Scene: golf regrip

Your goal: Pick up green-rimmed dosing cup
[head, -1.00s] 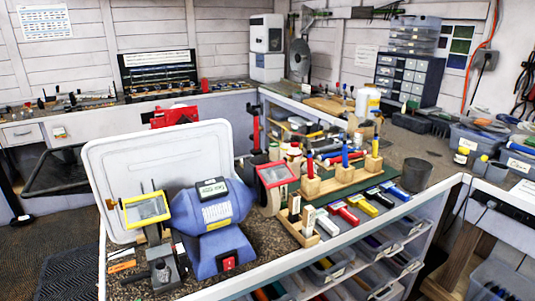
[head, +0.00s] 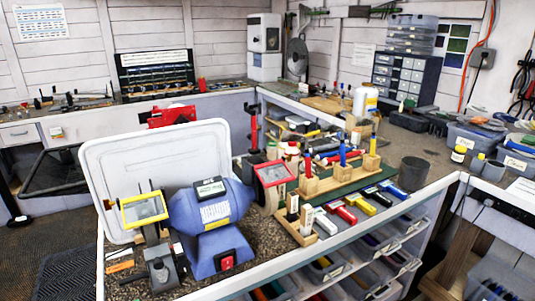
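I cannot make out a green-rimmed dosing cup anywhere in the head view. The only cup-like thing that stands out is a dark grey round pot (head: 412,174) on the right part of the bench, and it shows no green rim. Neither my left nor my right gripper is in view.
A blue bench grinder (head: 212,215) stands at the front of the workbench, before a white upright panel (head: 150,150). Wooden blocks (head: 322,185) hold coloured grips. Several coloured grips (head: 345,213) lie at the front edge. Clear tubs (head: 320,268) sit below. Floor shows at left.

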